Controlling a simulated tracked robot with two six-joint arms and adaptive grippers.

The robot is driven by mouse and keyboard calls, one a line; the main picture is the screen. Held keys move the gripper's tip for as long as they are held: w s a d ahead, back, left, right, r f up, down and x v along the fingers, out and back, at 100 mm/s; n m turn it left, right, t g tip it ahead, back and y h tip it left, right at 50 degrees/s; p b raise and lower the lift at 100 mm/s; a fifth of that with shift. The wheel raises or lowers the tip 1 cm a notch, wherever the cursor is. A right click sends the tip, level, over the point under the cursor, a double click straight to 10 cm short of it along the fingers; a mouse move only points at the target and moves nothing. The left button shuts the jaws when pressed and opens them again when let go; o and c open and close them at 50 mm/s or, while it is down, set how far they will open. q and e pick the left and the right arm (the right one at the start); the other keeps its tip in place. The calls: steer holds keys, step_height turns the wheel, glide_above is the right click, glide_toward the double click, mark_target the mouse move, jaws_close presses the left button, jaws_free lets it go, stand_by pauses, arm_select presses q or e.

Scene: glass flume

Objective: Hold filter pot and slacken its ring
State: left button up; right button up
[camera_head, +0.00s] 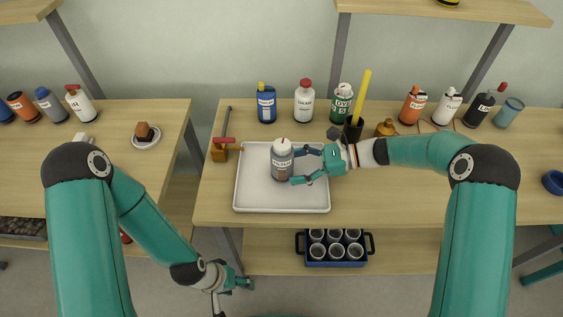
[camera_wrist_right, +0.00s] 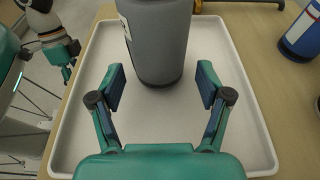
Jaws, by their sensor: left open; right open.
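The filter pot (camera_head: 282,163) is a grey cylinder with a pale label and a white top with a red tip. It stands upright in the white tray (camera_head: 252,206) on the table. In the right wrist view the pot's lower body (camera_wrist_right: 160,48) shows just beyond the fingertips; its top and ring are out of that frame. My right gripper (camera_head: 300,166) is open, its fingers pointing at the pot from the right. In the right wrist view the gripper (camera_wrist_right: 160,88) has nothing between its fingers. My left gripper (camera_head: 240,284) is open and empty, hanging low left of the table.
Bottles, including a blue one (camera_head: 266,104) and a white one (camera_head: 304,103), line the table's back. A dark holder (camera_head: 353,130) with a yellow stick stands behind my right gripper. A blue crate of cups (camera_head: 337,262) sits on the lower shelf. The tray is otherwise bare.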

steer(key=shift+b+x, duration=0.3)
steer(key=shift+x, duration=1.1)
steer(key=shift+c, duration=0.3)
steer(key=c, duration=0.7)
steer(key=shift+o, duration=0.2)
